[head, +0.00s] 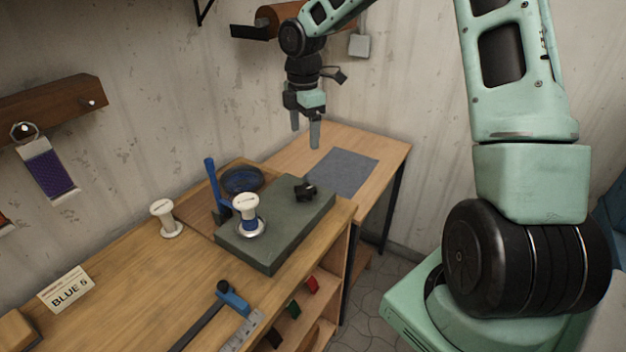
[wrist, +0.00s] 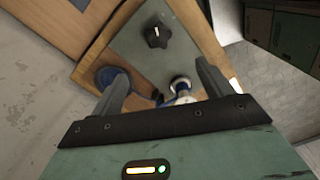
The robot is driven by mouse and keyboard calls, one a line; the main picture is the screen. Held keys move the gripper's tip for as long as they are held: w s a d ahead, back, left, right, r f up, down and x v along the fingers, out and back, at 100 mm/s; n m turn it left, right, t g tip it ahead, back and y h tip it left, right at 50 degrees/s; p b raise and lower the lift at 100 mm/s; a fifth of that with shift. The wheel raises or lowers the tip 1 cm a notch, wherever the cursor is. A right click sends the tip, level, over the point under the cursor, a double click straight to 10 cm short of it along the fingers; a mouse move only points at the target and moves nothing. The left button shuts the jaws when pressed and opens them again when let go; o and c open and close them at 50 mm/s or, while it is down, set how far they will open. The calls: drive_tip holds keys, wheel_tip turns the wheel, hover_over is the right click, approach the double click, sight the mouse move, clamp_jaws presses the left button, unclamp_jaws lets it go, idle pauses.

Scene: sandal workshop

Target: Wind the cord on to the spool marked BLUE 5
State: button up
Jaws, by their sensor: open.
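A white spool (head: 246,206) with a blue band around its lower part stands upright on a silver disc on the grey-green winder block (head: 285,228). Its top marking is too small to read. A black knob (head: 305,189) is on the block's far end. A coil of dark blue cord (head: 241,180) lies in a round dish behind the block. A card (head: 66,290) reads BLUE 5. My gripper (head: 305,138) is open and empty, above and beyond the block. The wrist view shows the spool (wrist: 181,87), knob (wrist: 157,36) and coil (wrist: 113,77) below.
A blue upright post (head: 214,185) stands beside the block. Another white spool (head: 166,218) stands left on the bench. A blue-handled tool (head: 232,298) and a ruler (head: 243,330) lie at the front edge. A grey mat (head: 342,172) lies on the clear far table.

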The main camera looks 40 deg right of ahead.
sight(305, 190)
wheel_tip(305, 190, down, 17)
drive_tip(key=p, duration=0.3)
drive_tip(key=shift+f, duration=0.15)
drive_tip(key=c, duration=1)
